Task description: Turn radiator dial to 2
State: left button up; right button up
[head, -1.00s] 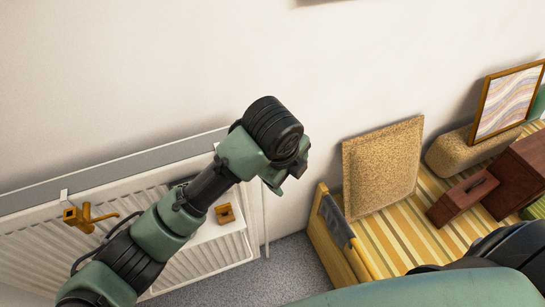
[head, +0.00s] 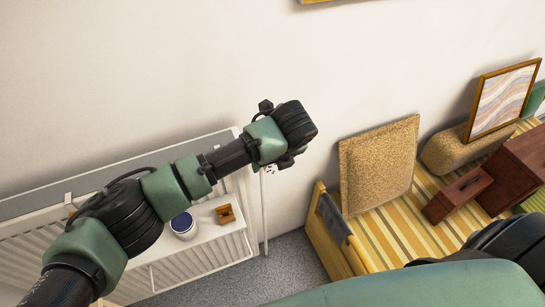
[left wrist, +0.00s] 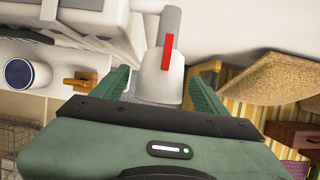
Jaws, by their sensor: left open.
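The radiator (head: 60,240) is white and ribbed, mounted low on the wall at left in the head view. Its dial (left wrist: 155,85) is a pale, rounded knob with a red mark, at the upper middle of the left wrist view. My left gripper (left wrist: 160,80) is open, its two green fingers on either side of the dial; I cannot tell whether they touch it. I cannot read a number on the dial. In the head view my left wrist is over the radiator's right end and hides the dial. My right gripper is out of view.
A white shelf (head: 205,250) in front of the radiator carries a blue-and-white pot (head: 183,226) and a small wooden object (head: 225,214). At right, a striped bench (head: 385,240) holds a tan cushion (head: 378,165), a framed print (head: 503,98) and brown boxes (head: 458,194).

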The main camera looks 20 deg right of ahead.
pick_arm(q)
jog(key=shift+f, duration=0.15)
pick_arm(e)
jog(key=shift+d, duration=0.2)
pick_arm(q)
jog(key=c, duration=1.4)
jog(key=shift+o, duration=0.2)
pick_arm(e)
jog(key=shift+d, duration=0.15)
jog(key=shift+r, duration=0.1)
